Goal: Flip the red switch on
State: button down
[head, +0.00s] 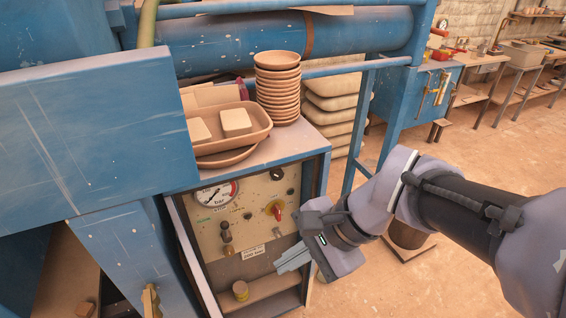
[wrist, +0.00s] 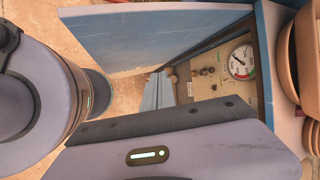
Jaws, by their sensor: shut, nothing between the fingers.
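The red switch (head: 278,211) sits on a yellow plate on the beige control panel (head: 215,243), in the head view. Its exact setting is too small to tell. My gripper (head: 279,266) is shut and empty, in front of the lower right of the panel. Its fingers point left, below the red switch and apart from it. In the wrist view my gripper's fingers (wrist: 153,90) are together, with the panel (wrist: 216,88) to their right. I cannot make out the red switch in the wrist view.
A pressure gauge (head: 216,194) and dark knobs (head: 226,237) share the panel. Stacked bowls (head: 278,85) and a tray (head: 262,127) stand on the cabinet above. A large blue plate (head: 90,140) juts out at left. The floor at right is mostly open.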

jog(key=w+a+f+m+y+p, duration=0.1)
jog(key=w+a+f+m+y, duration=0.3)
jog(key=w+m, duration=0.45)
jog(key=w+a+f+m+y, duration=0.35)
jog(key=w+m, duration=0.35)
jog(key=w, duration=0.3)
jog(key=m+t+h+p, duration=0.1)
jog(key=m+t+h, duration=0.1)
jog(key=m+t, duration=1.35)
send_near(278, 218)
jog(key=s+a+r+m+g, duration=0.2)
jog(key=s+r+m+g, duration=0.1)
jog(key=r+g, duration=0.15)
jog(key=shift+s+a+r+t, duration=0.15)
jog(key=shift+a+r+t, duration=0.15)
jog(key=shift+t, duration=0.1)
jog(key=w+a+b, duration=0.1)
jog(key=w, duration=0.2)
jog(key=w+a+b, duration=0.1)
jog(key=w, duration=0.2)
jog(key=w+a+b, duration=0.1)
jog(key=w, duration=0.1)
jog(key=shift+w+a+b, duration=0.1)
jog(key=shift+w+b, duration=0.25)
jog(key=shift+w, duration=0.05)
